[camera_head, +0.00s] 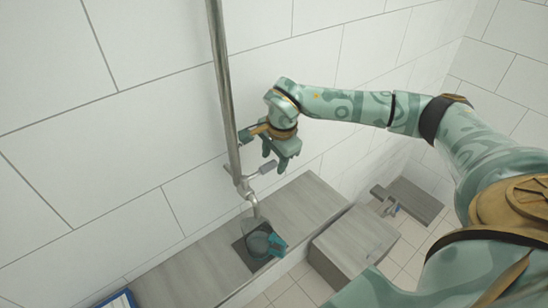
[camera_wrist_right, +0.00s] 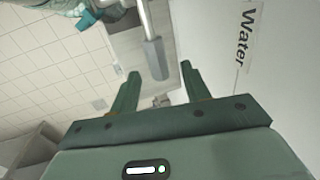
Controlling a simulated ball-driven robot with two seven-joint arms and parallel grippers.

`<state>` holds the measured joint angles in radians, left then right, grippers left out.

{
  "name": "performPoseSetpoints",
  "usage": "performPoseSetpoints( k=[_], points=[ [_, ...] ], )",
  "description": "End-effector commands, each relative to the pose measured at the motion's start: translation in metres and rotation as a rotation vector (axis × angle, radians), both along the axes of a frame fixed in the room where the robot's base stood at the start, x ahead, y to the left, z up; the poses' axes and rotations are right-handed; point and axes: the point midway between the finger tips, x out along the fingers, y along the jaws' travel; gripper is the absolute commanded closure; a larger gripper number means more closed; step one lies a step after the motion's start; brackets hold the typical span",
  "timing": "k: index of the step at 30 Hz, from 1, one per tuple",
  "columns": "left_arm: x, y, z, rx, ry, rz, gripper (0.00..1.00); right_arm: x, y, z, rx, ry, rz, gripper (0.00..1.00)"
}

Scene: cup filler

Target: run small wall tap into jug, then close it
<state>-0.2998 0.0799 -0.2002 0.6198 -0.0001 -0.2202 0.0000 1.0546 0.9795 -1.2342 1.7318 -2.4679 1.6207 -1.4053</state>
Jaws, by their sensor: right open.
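The small wall tap (camera_head: 244,186) sits at the foot of a metal pipe, its spout curving down over the jug. Its grey lever handle (camera_head: 267,167) sticks out to the right; in the right wrist view the lever (camera_wrist_right: 155,58) shows between and beyond the fingertips. The clear jug (camera_head: 256,243) with a teal handle stands under the spout; its teal handle (camera_wrist_right: 86,18) shows at the top left of the wrist view. I cannot tell whether water runs. My right gripper (camera_head: 272,153) is open by the lever, with no clear contact. My left gripper is not in view.
The vertical pipe (camera_head: 223,80) runs up the tiled wall left of my right gripper. The jug stands on a dark mat on a grey ledge (camera_head: 306,202). A grey box (camera_head: 356,242) is to the right. A "Water" sign (camera_wrist_right: 246,35) is on the wall.

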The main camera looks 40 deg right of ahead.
Motion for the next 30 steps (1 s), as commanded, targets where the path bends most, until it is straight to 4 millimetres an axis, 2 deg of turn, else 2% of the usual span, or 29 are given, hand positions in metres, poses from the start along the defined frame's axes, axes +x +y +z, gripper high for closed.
performPoseSetpoints(
  k=[4,11,14,16,17,30],
  points=[
    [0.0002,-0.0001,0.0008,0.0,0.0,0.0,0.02,0.0012,0.0001,-0.0072,0.0,0.0,0.0,0.53],
    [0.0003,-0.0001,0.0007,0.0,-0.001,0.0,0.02,0.0014,0.0001,-0.0082,-0.001,0.0,0.001,0.53],
    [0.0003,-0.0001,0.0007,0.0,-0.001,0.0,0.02,0.0014,0.0,-0.0081,-0.001,0.0,0.001,0.75],
    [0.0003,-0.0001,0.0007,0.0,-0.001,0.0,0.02,0.0014,0.0,-0.008,0.0,0.0,0.001,0.95],
    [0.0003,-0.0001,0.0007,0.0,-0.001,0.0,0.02,0.0014,0.0001,-0.008,0.0,0.0,0.001,1.0],
    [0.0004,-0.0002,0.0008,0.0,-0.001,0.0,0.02,0.0014,0.0,-0.0078,0.0,0.0,0.0,1.0]
  ],
)
